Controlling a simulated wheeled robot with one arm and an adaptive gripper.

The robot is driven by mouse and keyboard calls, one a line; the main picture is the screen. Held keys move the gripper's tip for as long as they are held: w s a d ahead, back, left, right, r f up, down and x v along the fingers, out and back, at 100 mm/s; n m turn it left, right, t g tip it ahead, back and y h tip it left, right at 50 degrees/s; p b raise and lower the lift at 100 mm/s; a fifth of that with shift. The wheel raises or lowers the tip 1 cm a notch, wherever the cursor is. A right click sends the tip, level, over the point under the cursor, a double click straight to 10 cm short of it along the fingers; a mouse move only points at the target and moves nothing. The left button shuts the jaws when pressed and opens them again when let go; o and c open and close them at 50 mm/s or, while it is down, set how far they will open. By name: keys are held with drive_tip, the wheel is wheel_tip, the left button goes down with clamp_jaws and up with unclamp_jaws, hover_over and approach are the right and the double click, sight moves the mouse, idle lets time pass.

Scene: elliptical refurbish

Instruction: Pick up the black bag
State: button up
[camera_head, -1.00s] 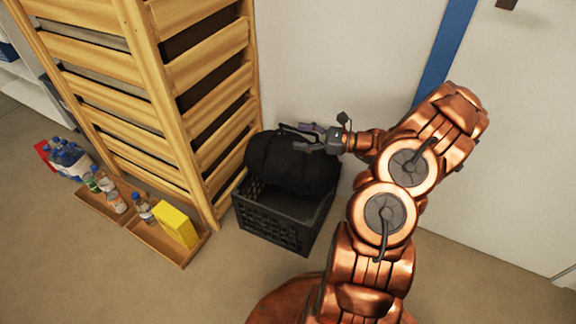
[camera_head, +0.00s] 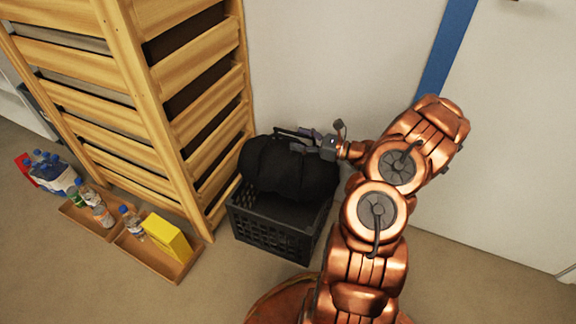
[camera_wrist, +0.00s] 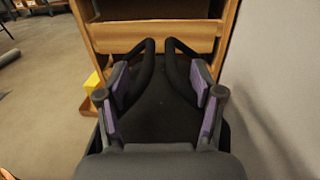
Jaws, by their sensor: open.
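The black bag (camera_head: 285,168) is a plump dark bundle sitting on a black crate (camera_head: 270,226) beside the wooden rack. Thin black handles (camera_head: 292,132) rise from its top. My gripper (camera_head: 303,146) is at the bag's upper right, close to the handles. In the wrist view my gripper (camera_wrist: 159,82) is open, with a purple pad on each side. The dark bag (camera_wrist: 155,112) fills the space between and beyond the pads. Two curved black strips, apparently the handles, stand between the pads; I cannot tell whether they touch them.
A tall wooden rack (camera_head: 165,100) stands left of the crate. A pale wall (camera_head: 330,60) with a blue stripe (camera_head: 447,50) is behind. Low trays (camera_head: 140,255) with bottles and a yellow box (camera_head: 168,237) lie on the floor at left.

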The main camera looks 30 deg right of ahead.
sight(288, 136)
drive_tip(key=b+x, duration=0.1)
drive_tip(key=x, duration=0.3)
drive_tip(key=shift+w+a, duration=0.15)
drive_tip(key=shift+w, duration=0.05)
drive_tip(key=shift+c, duration=0.4)
clamp_jaws()
